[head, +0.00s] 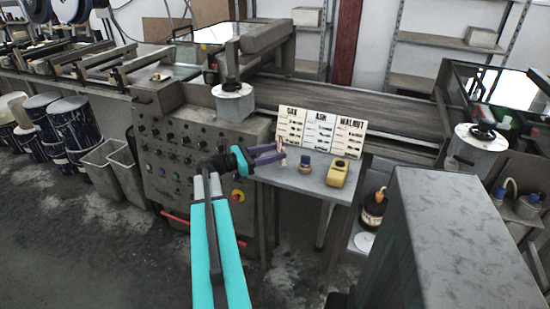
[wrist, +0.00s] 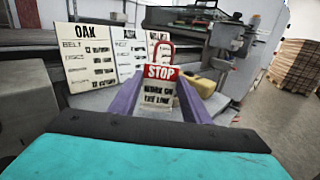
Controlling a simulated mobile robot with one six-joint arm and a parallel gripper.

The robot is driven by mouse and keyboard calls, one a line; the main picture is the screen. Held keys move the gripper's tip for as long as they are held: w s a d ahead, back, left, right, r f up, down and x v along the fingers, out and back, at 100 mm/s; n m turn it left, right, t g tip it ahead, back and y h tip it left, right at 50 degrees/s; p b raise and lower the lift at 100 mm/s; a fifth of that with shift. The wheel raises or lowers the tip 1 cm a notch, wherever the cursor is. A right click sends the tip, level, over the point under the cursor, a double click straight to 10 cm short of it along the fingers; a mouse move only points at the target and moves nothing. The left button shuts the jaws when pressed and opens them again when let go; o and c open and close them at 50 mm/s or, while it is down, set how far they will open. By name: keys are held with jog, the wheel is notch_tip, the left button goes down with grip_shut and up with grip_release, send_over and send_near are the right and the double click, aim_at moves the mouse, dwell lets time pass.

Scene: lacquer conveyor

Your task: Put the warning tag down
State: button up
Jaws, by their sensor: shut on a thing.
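The warning tag (wrist: 160,90) is a white card with a red band reading STOP and black text below it. It stands upright between the purple fingers of my gripper (wrist: 158,98) in the wrist view. In the head view my gripper (head: 282,154) reaches over the left part of a small grey side table (head: 313,184), in front of the cards. The gripper is shut on the tag. The tag is tiny in the head view, and I cannot tell whether its lower edge touches the table.
Oak, ash and walnut cards (head: 320,133) stand at the table's back. A small blue-topped jar (head: 305,164) and a yellow object (head: 338,173) are on the table, right of my gripper. A control cabinet (head: 185,150) stands left. The table's front strip looks clear.

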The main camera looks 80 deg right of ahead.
jog(key=shift+d, duration=0.55)
jog(key=shift+d+f, duration=0.1)
jog(key=shift+f, duration=0.3)
jog(key=shift+f+p, duration=0.35)
jog(key=shift+f, duration=1.05)
jog(key=shift+f, duration=0.1)
jog(key=o, duration=1)
jog(key=shift+o, duration=0.2)
jog(key=b+v, duration=0.1)
jog(key=v, duration=1.1)
jog(key=shift+b, duration=0.35)
